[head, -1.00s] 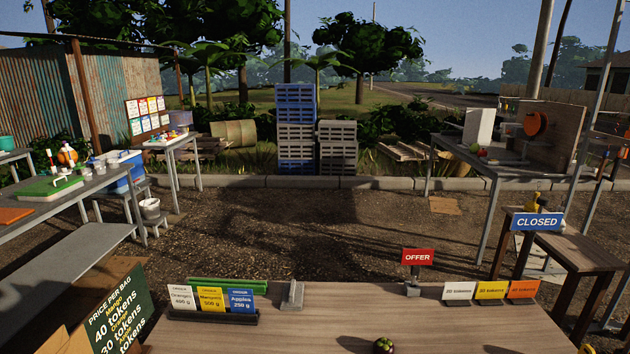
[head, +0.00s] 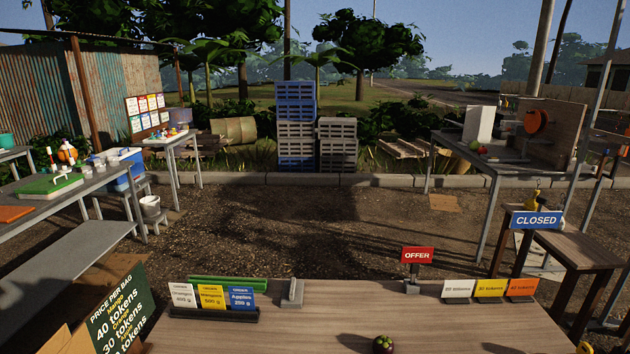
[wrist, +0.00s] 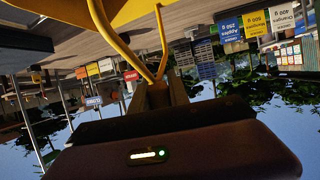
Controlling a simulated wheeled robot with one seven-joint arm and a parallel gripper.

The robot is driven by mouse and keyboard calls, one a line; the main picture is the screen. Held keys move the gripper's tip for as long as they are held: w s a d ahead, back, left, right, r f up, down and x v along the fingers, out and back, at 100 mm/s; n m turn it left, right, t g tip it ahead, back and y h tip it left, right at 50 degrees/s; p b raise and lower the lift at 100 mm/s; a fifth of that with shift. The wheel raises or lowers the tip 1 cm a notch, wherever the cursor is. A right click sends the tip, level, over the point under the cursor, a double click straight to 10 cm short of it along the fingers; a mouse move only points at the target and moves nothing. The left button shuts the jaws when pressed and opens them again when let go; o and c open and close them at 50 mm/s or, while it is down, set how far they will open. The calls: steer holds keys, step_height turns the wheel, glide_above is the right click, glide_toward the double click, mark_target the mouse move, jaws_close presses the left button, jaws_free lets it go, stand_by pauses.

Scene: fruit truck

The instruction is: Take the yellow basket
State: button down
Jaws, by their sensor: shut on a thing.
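The yellow basket (wrist: 75,12) shows at the top of the wrist view, which looks upside down; only part of its body is in frame. Its thin handle (wrist: 162,40) runs to my gripper (wrist: 160,88). My gripper is shut on the handle, and the basket hangs from it. What lies inside the basket is hidden. Neither the basket nor my gripper shows in the head view.
A CLOSED sign (head: 536,219) stands at right. The gravel beyond is open.

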steer(key=shift+r+p, duration=0.7)
steer(key=shift+r, duration=0.45)
steer(key=s, duration=1.4)
steer(key=shift+p, duration=0.4)
stand_by(0.8)
steer(key=shift+d, duration=0.1)
